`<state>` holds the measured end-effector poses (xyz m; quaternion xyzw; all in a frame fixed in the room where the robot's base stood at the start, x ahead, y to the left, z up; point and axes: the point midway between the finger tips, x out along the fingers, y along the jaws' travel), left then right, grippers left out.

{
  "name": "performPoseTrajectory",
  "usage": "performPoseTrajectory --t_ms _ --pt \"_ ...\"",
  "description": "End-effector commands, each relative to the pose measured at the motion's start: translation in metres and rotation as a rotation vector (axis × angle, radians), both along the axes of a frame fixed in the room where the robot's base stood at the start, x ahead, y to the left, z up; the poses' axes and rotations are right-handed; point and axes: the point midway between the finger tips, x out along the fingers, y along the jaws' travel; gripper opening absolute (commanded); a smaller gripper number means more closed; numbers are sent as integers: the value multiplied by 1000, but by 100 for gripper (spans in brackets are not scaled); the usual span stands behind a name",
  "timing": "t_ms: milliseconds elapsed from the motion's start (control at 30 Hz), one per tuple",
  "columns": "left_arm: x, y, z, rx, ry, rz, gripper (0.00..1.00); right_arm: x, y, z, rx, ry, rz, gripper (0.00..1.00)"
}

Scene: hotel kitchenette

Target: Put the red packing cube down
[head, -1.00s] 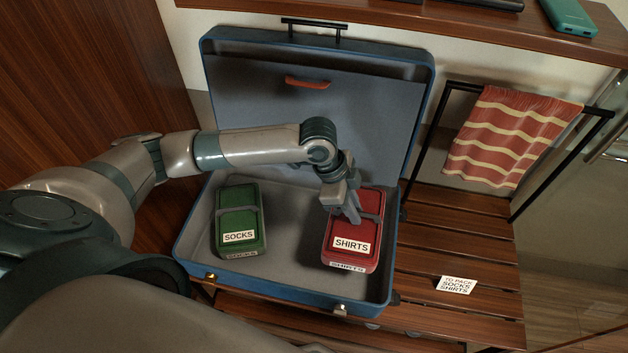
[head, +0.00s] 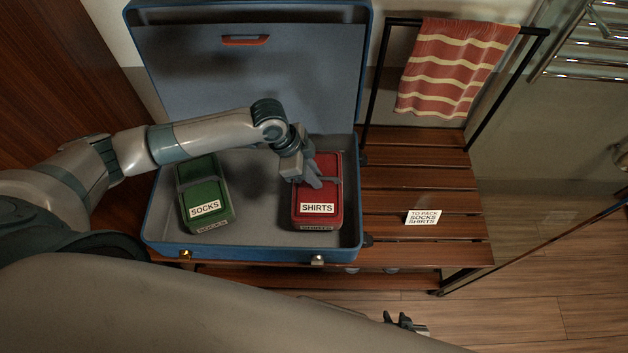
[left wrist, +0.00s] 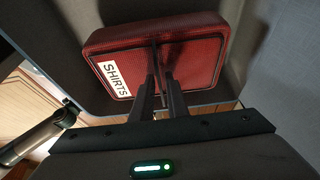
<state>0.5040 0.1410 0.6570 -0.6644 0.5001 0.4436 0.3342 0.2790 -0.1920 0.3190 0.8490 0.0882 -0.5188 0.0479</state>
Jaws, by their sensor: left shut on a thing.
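The red packing cube (head: 328,173), labelled SHIRTS, is inside the open blue suitcase (head: 152,235), in the right part of its base. My left gripper (head: 318,183) is over the cube and shut on its dark strap handle. In the left wrist view, the two fingers (left wrist: 159,88) meet at the handle on the red cube (left wrist: 200,58). Whether the cube's underside touches the suitcase floor cannot be told. The green SOCKS cube (head: 206,190) lies in the left part. My right gripper (head: 405,324) shows small at the bottom, away from the suitcase.
The suitcase sits on a slatted wooden rack (head: 420,180). A card (head: 423,217) reading TO PACK SOCKS SHIRTS lies on the slats to the right. A striped red towel (head: 450,70) hangs on the black rail. Bare suitcase floor lies between the two cubes.

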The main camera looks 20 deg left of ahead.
Motion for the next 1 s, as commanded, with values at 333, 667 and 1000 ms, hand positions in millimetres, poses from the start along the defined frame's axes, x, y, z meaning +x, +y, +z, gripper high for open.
performPoseTrajectory --t_ms 333,667,1000 --pt "0 0 -33 0 0 1 0 -1 1 0 1 -3 1 31" --pt "0 0 -34 0 0 0 0 -1 1 0 1 -3 2 31" --pt "-1 0 -35 1 1 0 32 -1 1 0 1 -2 1 31"
